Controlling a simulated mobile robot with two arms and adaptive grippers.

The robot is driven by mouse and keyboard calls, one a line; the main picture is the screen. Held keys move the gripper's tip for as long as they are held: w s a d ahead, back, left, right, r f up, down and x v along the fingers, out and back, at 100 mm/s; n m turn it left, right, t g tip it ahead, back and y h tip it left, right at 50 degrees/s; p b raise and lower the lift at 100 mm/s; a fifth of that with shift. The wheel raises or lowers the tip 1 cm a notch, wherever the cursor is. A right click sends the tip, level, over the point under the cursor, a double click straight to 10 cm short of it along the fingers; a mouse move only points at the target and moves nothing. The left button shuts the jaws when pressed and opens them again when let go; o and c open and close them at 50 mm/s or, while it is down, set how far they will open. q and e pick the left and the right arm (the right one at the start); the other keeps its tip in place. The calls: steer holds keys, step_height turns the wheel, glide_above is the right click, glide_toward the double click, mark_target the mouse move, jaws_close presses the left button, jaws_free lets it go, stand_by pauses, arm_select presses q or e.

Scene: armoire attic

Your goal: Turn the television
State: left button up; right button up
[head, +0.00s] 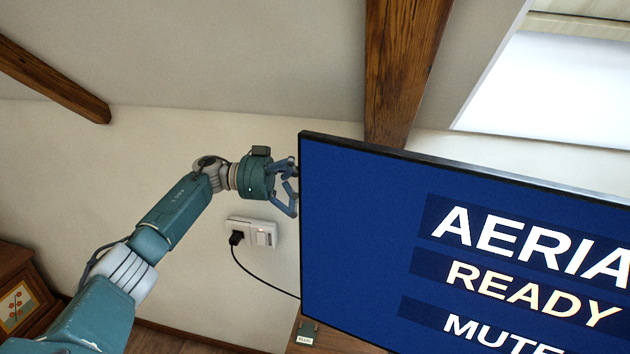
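The television (365,240) fills the right side of the head view, its blue screen lit with white words such as "READY". Its thin dark frame runs down the left edge, and its right part lies outside the view. My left gripper (293,190) is at the upper part of that left edge, with its fingers spread apart. The fingertips are close to the frame or partly behind it; I cannot tell whether they touch. My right gripper is not in view.
A wall socket (253,232) with a black plug and cable (262,279) sits below my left gripper. The cable runs behind the television. A wooden surface (300,340) with a small labelled item (307,332) shows below. A wooden cabinet (22,300) stands at far left.

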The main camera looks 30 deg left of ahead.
arm_select(q)
steer(key=shift+s+d+f+g, duration=0.1)
steer(key=shift+d+f+g, duration=0.3)
steer(key=shift+d+f, duration=0.5)
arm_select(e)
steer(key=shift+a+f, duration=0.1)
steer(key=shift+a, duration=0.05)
arm_select(q)
steer(key=shift+s+a, duration=0.1)
steer(key=shift+a, duration=0.3)
steer(key=r+v, duration=0.1)
steer(key=v, duration=1.1)
steer(key=shift+a+r+t, duration=0.2)
steer(key=shift+r+t, duration=0.05)
steer(key=shift+t, duration=0.15)
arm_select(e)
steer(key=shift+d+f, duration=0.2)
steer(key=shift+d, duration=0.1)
arm_select(q)
steer(key=shift+a, duration=0.2)
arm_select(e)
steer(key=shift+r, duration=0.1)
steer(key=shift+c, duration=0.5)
